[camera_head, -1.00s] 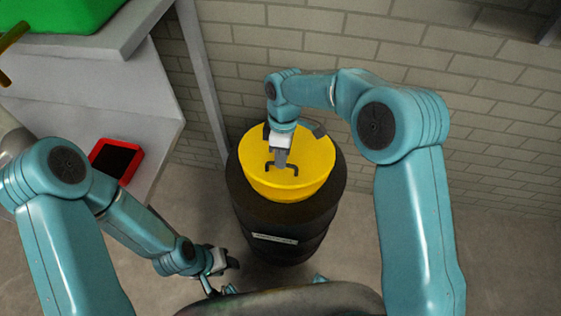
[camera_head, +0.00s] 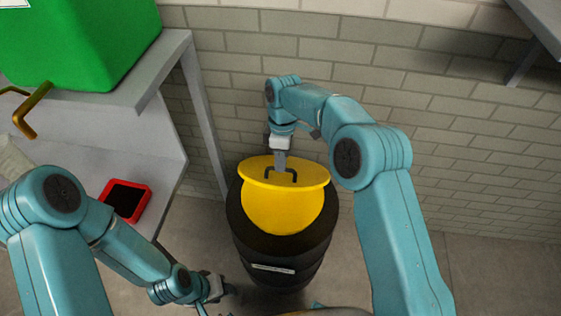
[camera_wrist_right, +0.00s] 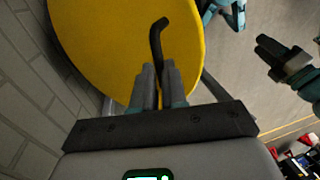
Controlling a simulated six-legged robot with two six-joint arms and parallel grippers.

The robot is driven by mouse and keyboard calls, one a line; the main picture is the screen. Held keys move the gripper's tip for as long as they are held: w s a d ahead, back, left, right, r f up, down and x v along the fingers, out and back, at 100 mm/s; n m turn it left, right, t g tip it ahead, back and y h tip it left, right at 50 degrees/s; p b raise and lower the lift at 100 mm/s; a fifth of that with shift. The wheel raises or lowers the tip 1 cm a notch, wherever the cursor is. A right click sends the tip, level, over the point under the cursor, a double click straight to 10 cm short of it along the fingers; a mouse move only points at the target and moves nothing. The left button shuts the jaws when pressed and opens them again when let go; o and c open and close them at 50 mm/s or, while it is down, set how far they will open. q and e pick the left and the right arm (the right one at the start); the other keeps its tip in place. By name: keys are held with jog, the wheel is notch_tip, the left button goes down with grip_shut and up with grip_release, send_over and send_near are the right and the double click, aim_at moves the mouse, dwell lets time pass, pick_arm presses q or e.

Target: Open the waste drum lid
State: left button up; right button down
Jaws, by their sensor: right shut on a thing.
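The waste drum (camera_head: 285,262) is black and stands upright on the floor, with a pale label on its front. Its round yellow lid (camera_head: 312,178) is tilted, with the near edge above a yellow surface (camera_head: 280,212) below it; I cannot tell whether that surface belongs to lid or drum. My right gripper (camera_head: 281,168) is shut on the lid's black handle (camera_head: 294,175). In the right wrist view, the handle (camera_wrist_right: 157,35) sticks out beyond the closed fingers, with the yellow lid (camera_wrist_right: 110,45) behind. My left gripper (camera_head: 222,290) hangs low beside the drum, apart from it; its opening is unclear.
A brick wall (camera_head: 430,130) stands close behind the drum. At left is a grey bench (camera_head: 150,150) with a green bin (camera_head: 85,40) and a red-rimmed tray (camera_head: 148,190). A grey ledge (camera_head: 540,30) juts in at upper right. Floor is free right of the drum.

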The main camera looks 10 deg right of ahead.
pick_arm(q)
jog(key=shift+f, duration=0.15)
pick_arm(e)
jog(key=shift+w+d+f, duration=0.3)
jog(key=shift+w+f, duration=0.1)
jog(key=c, duration=1.3)
grip_release()
jog(key=shift+f, duration=0.1)
jog(key=shift+o, duration=1.1)
jog(key=shift+w+d+f, duration=0.1)
jog(key=shift+w+f, duration=0.2)
jog(key=shift+w, duration=0.3)
jog(key=shift+s+r, duration=0.35)
jog(key=shift+s, duration=0.1)
jog(key=shift+c, duration=0.4)
jog(key=shift+w+f, duration=0.2)
jog(key=shift+w, duration=0.15)
pick_arm(q)
jog(key=shift+w, duration=0.3)
pick_arm(e)
jog(key=shift+s+r, duration=0.15)
jog(key=shift+s, duration=0.05)
jog(key=shift+a, duration=0.2)
jog(key=shift+r, duration=0.15)
